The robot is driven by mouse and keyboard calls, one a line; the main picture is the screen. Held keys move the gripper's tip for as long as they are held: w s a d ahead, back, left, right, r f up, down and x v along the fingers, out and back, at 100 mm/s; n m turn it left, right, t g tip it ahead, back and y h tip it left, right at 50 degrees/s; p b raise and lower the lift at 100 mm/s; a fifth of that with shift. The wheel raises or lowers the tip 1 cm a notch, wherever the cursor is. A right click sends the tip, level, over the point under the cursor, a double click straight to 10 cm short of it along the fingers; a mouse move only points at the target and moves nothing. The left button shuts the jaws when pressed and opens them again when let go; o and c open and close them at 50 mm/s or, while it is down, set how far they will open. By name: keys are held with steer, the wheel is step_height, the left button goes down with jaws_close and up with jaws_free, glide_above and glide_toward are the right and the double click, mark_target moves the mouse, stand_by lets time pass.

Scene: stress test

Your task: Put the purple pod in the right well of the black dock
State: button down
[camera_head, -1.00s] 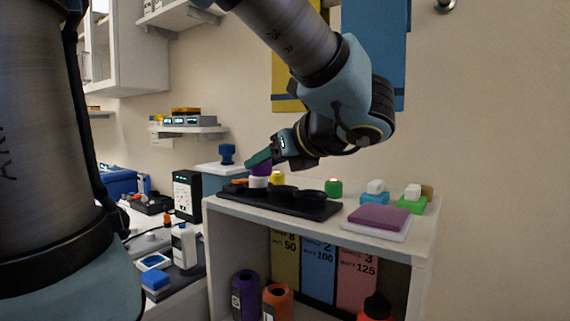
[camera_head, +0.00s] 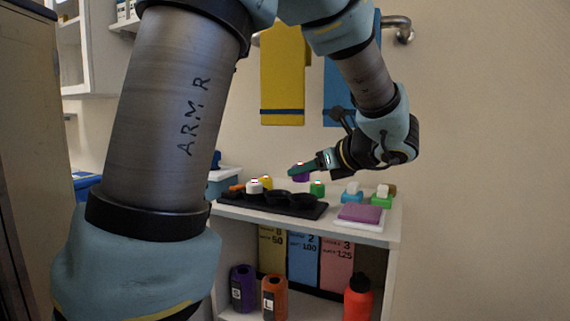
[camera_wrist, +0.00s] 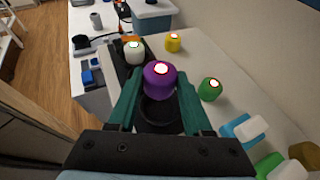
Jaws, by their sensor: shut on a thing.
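The purple pod (camera_wrist: 160,84) has a white top with a red ring. My gripper (camera_wrist: 160,92) is shut on it, with a green jaw at each side. In the head view the purple pod (camera_head: 302,178) hangs upright above the right part of the black dock (camera_head: 285,210), partly hidden by my gripper (camera_head: 297,172). The wrist view shows a dark, empty-looking round well of the black dock (camera_wrist: 150,128) below and nearer than the pod. A white pod (camera_wrist: 134,51) sits at the dock's left end. The exact height gap cannot be told.
A green pod (camera_wrist: 210,89) stands right of the dock, and a yellow pod (camera_wrist: 173,42) behind it. Blue and green blocks with white tops (camera_head: 352,194) and a purple pad (camera_head: 360,212) lie farther right on the white shelf top (camera_head: 230,207).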

steer(key=shift+d+f, duration=0.1)
steer(key=shift+d, duration=0.25)
steer(key=shift+f+b, duration=1.1)
steer(key=shift+b, duration=0.3)
steer(key=shift+f+b, duration=0.75)
steer(key=shift+f, duration=0.55)
steer(key=shift+c, duration=1.2)
jaws_free()
steer(key=b+v, duration=0.1)
steer(key=v, duration=1)
steer(key=shift+f, duration=0.1)
